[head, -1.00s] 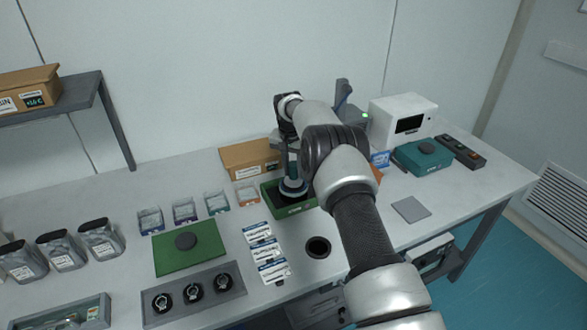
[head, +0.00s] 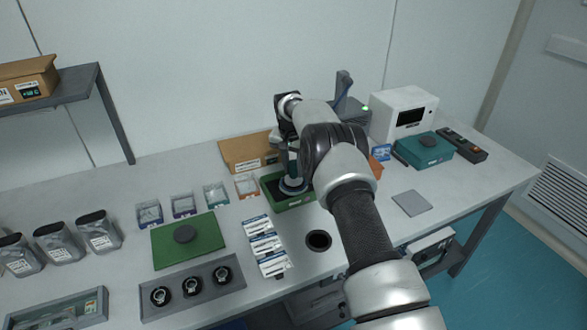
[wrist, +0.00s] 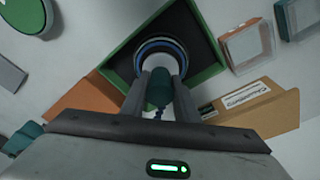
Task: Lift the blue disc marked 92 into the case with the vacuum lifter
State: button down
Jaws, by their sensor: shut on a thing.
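My gripper (wrist: 160,85) is shut on the teal handle of the vacuum lifter (wrist: 158,92). The lifter points down into the open green case (head: 299,205), which has a dark inside and also shows in the wrist view (wrist: 207,78). A round blue-rimmed disc (wrist: 163,45) is at the lifter's lower end, within the case's outline. It shows in the head view as a pale blue ring (head: 292,186). Its mark is hidden, and I cannot tell whether it touches the case floor. My arm covers part of the case's right side in the head view.
A cardboard box (head: 245,153) stands behind the case, with several small clear boxes (head: 183,205) to the left. White labelled packets (head: 266,247) and a round dark hole (head: 319,240) lie in front. A teal case (head: 425,150) stands right.

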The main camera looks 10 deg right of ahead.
aim_at(291, 183)
jog(key=shift+f+b, duration=0.35)
dwell(0.6)
jog(key=c, duration=1.3)
grip_release()
jog(key=shift+r, duration=0.1)
jog(key=s+r+n, duration=0.1)
jog(key=s+r, duration=0.3)
jog(key=r, duration=0.6)
jog(key=s+r+t, duration=0.1)
jog(key=s+r, duration=0.2)
jog(key=r, duration=0.7)
jog(key=s+r+n, duration=0.1)
jog(key=s+r, duration=0.3)
jog(key=r, duration=0.6)
jog(key=s+d+r+n+t, duration=0.1)
jog(key=s+d+r, duration=0.15)
jog(key=s, duration=1.05)
jog(key=s+d+r+n+t, duration=0.1)
jog(key=s+d+r, duration=0.15)
jog(key=s, duration=0.95)
jog(key=s+f+n+t, duration=0.1)
jog(key=s+f, duration=0.5)
jog(key=s, duration=0.5)
jog(key=shift+s+y, duration=0.3)
jog(key=shift+y, duration=0.1)
